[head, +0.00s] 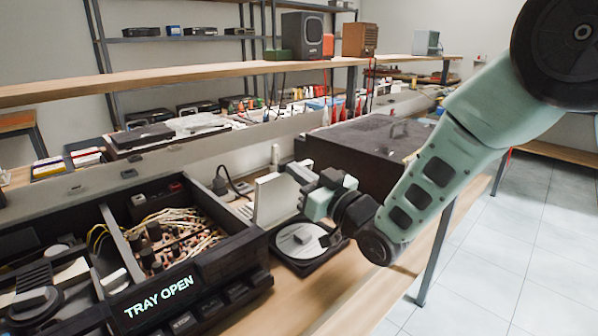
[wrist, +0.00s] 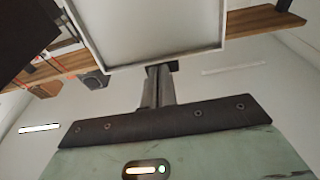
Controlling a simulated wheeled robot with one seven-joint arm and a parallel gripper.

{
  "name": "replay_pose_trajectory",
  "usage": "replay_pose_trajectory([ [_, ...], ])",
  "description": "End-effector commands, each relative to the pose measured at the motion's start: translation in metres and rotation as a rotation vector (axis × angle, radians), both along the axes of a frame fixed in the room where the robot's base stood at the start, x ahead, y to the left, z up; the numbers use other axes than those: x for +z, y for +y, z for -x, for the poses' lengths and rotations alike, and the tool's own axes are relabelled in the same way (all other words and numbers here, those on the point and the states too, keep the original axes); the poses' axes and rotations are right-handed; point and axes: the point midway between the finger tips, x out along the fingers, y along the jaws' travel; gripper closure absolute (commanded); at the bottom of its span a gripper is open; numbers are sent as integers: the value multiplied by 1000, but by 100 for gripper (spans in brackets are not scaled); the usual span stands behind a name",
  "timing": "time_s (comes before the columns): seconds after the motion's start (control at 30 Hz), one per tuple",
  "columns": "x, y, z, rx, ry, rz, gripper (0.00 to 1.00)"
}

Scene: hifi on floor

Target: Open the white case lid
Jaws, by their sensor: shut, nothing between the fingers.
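The white case lid (head: 276,201) stands steeply raised on the bench in the head view, just left of my gripper (head: 300,173). Beside it lies a dark, shallow base with a pale round disc (head: 302,240); I cannot tell for certain that it is the case's lower half. In the wrist view a pale framed panel, which looks like the lid (wrist: 150,38), fills the top. My gripper (wrist: 161,68) is shut and empty, its fingertips at the panel's lower edge. Whether they touch it is unclear. The lid's hinge is hidden.
A large black open case (head: 190,275) with wires and a "TRAY OPEN" label stands at the left. A dark box (head: 365,146) is behind my gripper. Shelves with tools line the wall. Bare bench (head: 300,300) shows at the front, with floor at the right.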

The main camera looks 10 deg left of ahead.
Motion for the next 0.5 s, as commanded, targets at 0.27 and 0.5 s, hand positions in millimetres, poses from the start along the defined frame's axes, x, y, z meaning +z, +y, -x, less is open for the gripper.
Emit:
replay_pose_trajectory([
  [0.27,0,0,0,0,1,1,100],
  [0.5,13,13,-9,2,57,74,100],
])
